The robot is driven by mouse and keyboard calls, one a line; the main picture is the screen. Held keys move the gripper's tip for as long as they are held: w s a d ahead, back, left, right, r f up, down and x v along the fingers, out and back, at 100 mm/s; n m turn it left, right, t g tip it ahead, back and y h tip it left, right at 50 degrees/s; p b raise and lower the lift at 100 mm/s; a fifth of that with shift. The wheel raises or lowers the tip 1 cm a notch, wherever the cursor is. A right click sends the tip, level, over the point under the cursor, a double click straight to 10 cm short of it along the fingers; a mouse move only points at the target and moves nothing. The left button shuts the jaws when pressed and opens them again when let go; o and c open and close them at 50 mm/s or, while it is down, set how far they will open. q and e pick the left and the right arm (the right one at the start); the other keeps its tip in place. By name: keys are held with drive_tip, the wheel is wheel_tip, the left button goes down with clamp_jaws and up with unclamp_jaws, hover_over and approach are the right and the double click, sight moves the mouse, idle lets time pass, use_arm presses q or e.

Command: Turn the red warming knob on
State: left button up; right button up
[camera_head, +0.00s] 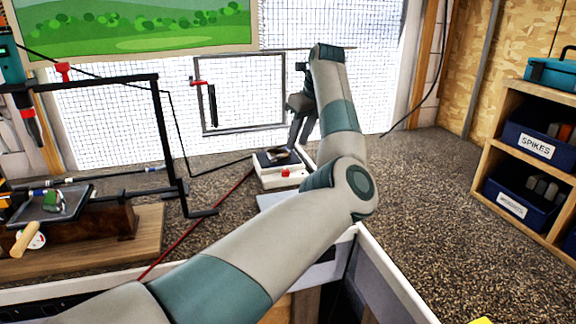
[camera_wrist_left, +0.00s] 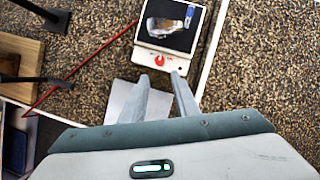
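The red warming knob (camera_head: 286,172) is on the front face of a small white warmer with a dark top plate (camera_head: 262,160). In the left wrist view the knob (camera_wrist_left: 159,60) sits on the white front edge, just beyond my fingertips. An amber-and-clear item (camera_wrist_left: 166,25) rests on the dark plate. My left gripper (camera_wrist_left: 160,80) is open and empty, its two fingers pointing toward the knob with a gap between them. My right gripper is not in view.
A red cord (camera_head: 205,220) runs from the warmer across the bench. A black metal frame (camera_head: 165,150) and a wooden board with a tray (camera_head: 90,235) stand on the left. A shelf with blue bins (camera_head: 535,145) stands on the right. Speckled counter (camera_head: 430,200) is clear between.

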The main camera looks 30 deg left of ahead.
sight(286, 170)
use_arm(q)
drive_tip(key=p+x, duration=0.2)
drive_tip(key=x, duration=1)
drive_tip(key=shift+w, duration=0.1)
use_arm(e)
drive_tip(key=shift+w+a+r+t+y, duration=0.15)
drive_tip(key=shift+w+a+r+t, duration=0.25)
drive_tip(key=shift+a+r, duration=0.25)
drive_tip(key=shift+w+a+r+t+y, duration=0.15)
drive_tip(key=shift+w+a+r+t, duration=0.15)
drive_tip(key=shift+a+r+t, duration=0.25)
use_arm(q)
drive_tip(key=shift+c, duration=0.7)
clamp_jaws()
